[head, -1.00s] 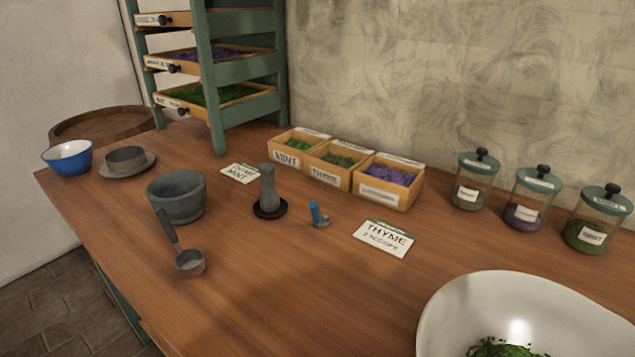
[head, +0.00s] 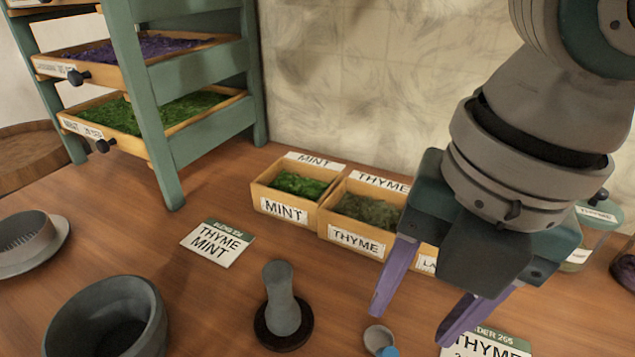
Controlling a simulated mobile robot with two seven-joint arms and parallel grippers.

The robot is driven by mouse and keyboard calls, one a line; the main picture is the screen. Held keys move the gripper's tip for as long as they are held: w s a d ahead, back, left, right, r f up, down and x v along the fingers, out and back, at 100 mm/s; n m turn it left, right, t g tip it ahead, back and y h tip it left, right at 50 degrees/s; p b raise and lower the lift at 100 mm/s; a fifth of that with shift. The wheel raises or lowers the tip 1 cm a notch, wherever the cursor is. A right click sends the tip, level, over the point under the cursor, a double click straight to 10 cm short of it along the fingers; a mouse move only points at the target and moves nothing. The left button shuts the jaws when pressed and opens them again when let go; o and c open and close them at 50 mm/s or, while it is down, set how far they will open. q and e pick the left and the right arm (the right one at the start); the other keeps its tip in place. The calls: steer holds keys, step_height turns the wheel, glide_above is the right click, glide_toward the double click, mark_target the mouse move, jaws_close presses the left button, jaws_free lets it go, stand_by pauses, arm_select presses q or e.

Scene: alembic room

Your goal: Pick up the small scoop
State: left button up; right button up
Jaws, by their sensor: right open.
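The small scoop (head: 378,338) lies on the wooden table near the bottom edge of the head view. Its round grey bowl shows, with part of its blue handle (head: 389,352) cut off by the picture edge. My right gripper (head: 408,325) comes in from the upper right with its purple fingers pointing down. My left gripper is not in view.
A grey pestle on a dark base (head: 282,308) stands left of the scoop. A mortar (head: 107,318) is farther left. Mint (head: 284,209) and thyme (head: 356,240) boxes stand behind. A thyme card (head: 486,344) lies right of the scoop, partly behind a finger. A green drawer rack (head: 158,130) stands at the back left.

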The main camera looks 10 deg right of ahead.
mark_target(397, 352)
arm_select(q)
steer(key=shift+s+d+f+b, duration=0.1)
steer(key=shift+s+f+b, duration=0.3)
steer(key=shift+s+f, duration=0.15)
arm_select(e)
step_height(397, 352, down, 4)
steer(key=shift+f, duration=0.25)
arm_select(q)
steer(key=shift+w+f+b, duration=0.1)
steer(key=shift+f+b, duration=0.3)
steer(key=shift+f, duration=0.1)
arm_select(e)
steer(key=f, duration=0.3)
steer(key=a+f, duration=0.1)
steer(key=f, duration=0.1)
steer(key=shift+w+f, duration=0.15)
steer(key=shift+w, duration=0.15)
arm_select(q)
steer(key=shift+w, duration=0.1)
arm_select(e)
jaws_close()
